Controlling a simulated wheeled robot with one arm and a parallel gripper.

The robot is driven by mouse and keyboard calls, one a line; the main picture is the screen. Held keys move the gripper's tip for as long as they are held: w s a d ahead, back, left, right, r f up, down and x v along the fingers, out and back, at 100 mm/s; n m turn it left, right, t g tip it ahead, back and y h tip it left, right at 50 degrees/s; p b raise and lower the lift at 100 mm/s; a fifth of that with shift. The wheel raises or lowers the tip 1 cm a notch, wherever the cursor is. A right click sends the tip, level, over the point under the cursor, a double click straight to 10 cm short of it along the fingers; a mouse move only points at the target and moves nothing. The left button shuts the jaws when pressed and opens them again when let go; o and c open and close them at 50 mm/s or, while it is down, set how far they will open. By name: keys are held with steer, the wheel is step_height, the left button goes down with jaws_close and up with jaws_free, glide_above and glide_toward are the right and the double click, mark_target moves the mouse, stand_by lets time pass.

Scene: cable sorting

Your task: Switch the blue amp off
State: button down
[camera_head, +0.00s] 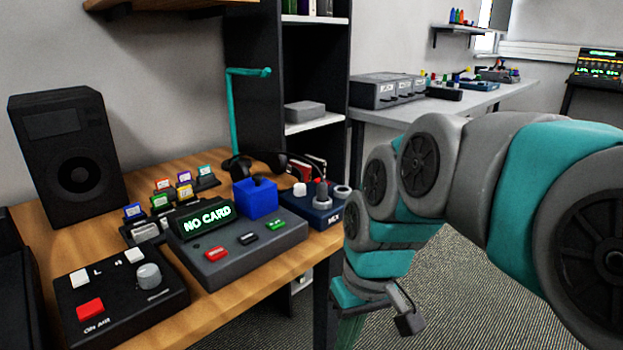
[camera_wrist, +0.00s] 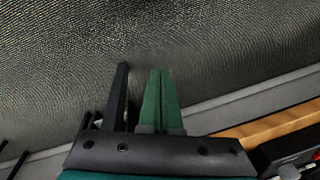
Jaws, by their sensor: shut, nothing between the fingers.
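A bright blue box (camera_head: 254,198) sits on the wooden desk, behind a grey console with a NO CARD display. A dark navy box marked MIX (camera_head: 318,206) with knobs stands to its right. I cannot tell whether either is the blue amp, and no amp power switch can be made out. My gripper (camera_wrist: 161,76) is shut and empty, its green fingers together over the carpet in the wrist view. In the head view my gripper hangs low to the right of the desk, its fingertips cut off by the bottom edge.
The wooden desk (camera_head: 222,294) also holds a black speaker (camera_head: 70,152), a button box with a grey knob (camera_head: 120,297) and several coloured cards. A dark shelf (camera_head: 285,70) stands behind. A grey bench (camera_head: 450,104) runs along the back. Carpet is open below my arm.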

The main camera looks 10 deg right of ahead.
steer(key=w+d+r+n+t+y+b, duration=0.1)
steer(key=w+r+t, duration=0.1)
steer(key=w+r, duration=0.3)
steer(key=w+d+r+n+t+y+b, duration=0.1)
steer(key=w+r, duration=0.4)
steer(key=w, duration=0.8)
steer(key=w+d+r+n+t+y+b, duration=0.1)
steer(key=w+r+n+t+y+b, duration=0.1)
steer(key=w+r, duration=0.3)
steer(key=shift+w+r+t+b, duration=0.2)
steer(key=shift+w+b, duration=0.1)
steer(key=shift+w, duration=0.65)
steer(key=shift+w+r+t+b, duration=0.15)
steer(key=shift+w+b, duration=0.15)
steer(key=shift+w, duration=0.65)
steer(key=w+d+r+t+b, duration=0.1)
steer(key=w+d+r+t, duration=0.1)
steer(key=w+d+r, duration=0.2)
steer(key=w+d, duration=0.2)
steer(key=shift+d+n, duration=0.3)
steer(key=shift+w, duration=0.1)
steer(key=x, duration=1.1)
steer(key=shift+s+f, duration=0.2)
steer(key=shift+f, duration=0.2)
steer(key=shift+w+f, duration=0.15)
steer(key=shift+f, duration=1)
